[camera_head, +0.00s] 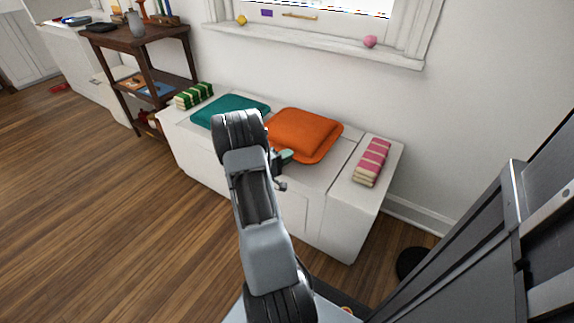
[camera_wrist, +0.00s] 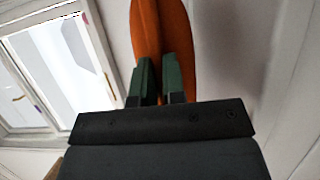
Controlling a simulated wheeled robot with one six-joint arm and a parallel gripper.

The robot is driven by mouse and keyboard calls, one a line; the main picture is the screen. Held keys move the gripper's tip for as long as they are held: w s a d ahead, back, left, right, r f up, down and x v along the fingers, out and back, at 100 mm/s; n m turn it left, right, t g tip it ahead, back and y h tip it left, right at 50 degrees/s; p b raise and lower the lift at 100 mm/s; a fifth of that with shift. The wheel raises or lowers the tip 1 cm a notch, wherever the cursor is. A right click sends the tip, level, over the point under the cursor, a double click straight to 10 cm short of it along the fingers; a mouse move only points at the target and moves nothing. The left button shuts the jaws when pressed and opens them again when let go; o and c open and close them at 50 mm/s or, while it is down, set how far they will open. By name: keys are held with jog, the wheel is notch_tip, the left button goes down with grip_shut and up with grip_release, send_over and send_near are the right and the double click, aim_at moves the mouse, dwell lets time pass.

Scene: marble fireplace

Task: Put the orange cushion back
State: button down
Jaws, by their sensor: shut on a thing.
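The orange cushion (camera_head: 304,133) is over the white window bench (camera_head: 316,177), right of a teal cushion (camera_head: 229,111). In the wrist view the orange cushion (camera_wrist: 161,38) is seen edge-on between the green fingers of my gripper (camera_wrist: 161,80). My gripper is shut on it. In the head view my gripper (camera_head: 283,157) is mostly hidden by my arm and is at the cushion's near left edge. I cannot tell if the cushion touches the bench.
A striped green stack (camera_head: 194,96) lies on the bench's left end and a striped pink stack (camera_head: 372,161) on its right end. A dark wooden shelf (camera_head: 140,42) stands left of the bench. The window sill (camera_head: 320,44) is above. Wooden floor (camera_head: 90,200) is open at left.

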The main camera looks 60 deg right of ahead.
jog(key=shift+f+b, duration=0.5)
jog(key=shift+f, duration=1.1)
jog(key=c, duration=1.2)
grip_release()
